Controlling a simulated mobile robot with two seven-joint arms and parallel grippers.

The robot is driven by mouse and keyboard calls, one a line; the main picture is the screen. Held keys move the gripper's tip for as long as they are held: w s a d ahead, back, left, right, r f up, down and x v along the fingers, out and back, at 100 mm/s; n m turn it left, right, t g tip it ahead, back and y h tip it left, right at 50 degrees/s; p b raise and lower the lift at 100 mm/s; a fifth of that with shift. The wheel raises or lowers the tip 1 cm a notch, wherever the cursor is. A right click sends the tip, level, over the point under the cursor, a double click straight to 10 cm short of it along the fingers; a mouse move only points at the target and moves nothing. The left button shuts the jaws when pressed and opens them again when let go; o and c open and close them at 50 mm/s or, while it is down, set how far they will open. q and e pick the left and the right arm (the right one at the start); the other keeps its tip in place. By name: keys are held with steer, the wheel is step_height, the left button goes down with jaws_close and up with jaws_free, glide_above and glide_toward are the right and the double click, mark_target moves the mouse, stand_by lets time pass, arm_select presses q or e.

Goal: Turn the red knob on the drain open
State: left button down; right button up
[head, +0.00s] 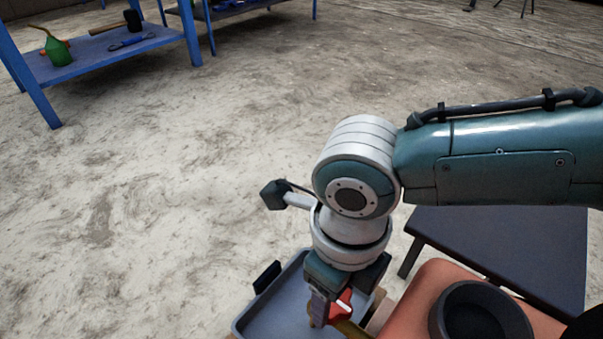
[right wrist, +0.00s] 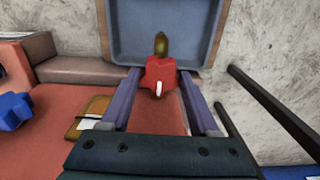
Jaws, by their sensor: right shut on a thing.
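The red knob (head: 342,304) sits on a brass-coloured drain tap (head: 350,329) at the bottom of the head view. In the right wrist view the red knob (right wrist: 160,72) is lobed, with a white mark on its near side, and a brass spout (right wrist: 161,44) shows beyond it. My right gripper (head: 330,312) comes down over the knob from above. In the right wrist view my right gripper's fingers (right wrist: 159,78) stand on both sides of the knob and are shut on it. My left gripper is not in view.
A grey-blue tray (head: 245,322) lies under the spout. The orange-red machine body (head: 415,292) with a dark round opening (head: 480,318) is at the right, beside a dark table (head: 505,240). A blue shelf (head: 100,50) with tools stands far left. The floor between is clear.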

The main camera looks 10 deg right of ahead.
stand_by(0.6)
steer(key=o, duration=1.4)
step_height(320, 180, up, 10)
steer(key=p, duration=0.8)
